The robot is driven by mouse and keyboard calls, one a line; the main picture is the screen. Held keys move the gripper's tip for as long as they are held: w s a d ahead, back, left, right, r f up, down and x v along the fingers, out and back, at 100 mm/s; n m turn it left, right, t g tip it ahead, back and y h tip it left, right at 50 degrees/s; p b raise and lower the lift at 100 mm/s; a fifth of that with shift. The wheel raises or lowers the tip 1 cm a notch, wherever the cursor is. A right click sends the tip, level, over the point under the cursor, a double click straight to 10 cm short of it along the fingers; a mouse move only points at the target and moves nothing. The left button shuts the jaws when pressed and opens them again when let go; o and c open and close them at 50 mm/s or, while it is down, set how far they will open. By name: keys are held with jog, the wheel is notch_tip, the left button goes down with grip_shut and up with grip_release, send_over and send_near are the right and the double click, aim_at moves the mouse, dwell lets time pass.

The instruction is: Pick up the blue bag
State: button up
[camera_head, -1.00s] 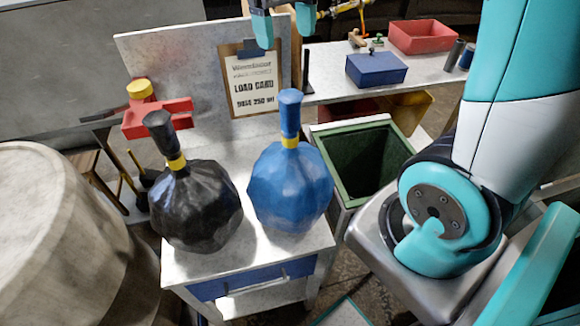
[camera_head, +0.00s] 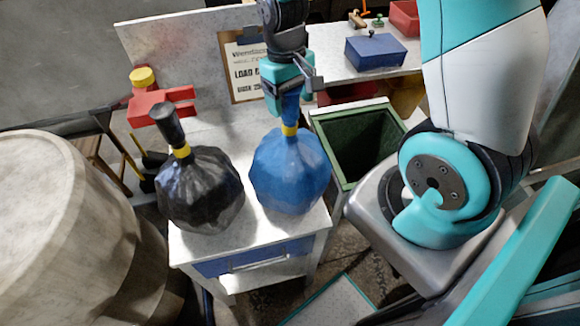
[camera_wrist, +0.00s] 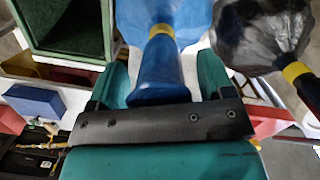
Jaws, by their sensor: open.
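The blue bag (camera_head: 290,172) stands upright on the white stand, its neck tied with a yellow band. In the wrist view the bag's neck (camera_wrist: 158,72) lies between the two fingers. My gripper (camera_head: 289,100) is open and is around the top of the neck, one finger on each side. The fingers (camera_wrist: 160,85) are apart, and I cannot tell whether either touches the neck. The black bag (camera_head: 200,190) stands just left of the blue bag; it also shows at the upper right of the wrist view (camera_wrist: 262,35).
The white stand (camera_head: 215,250) has a blue drawer front. A green-lined open bin (camera_head: 345,185) stands to the right. A back panel with a load card (camera_head: 245,72) rises behind the bags. A red clamp-like thing (camera_head: 160,103) is at the left. A large pale drum (camera_head: 50,220) fills the lower left.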

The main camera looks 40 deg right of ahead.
jog(key=shift+f, duration=0.25)
grip_shut()
jog(key=shift+r, duration=0.15)
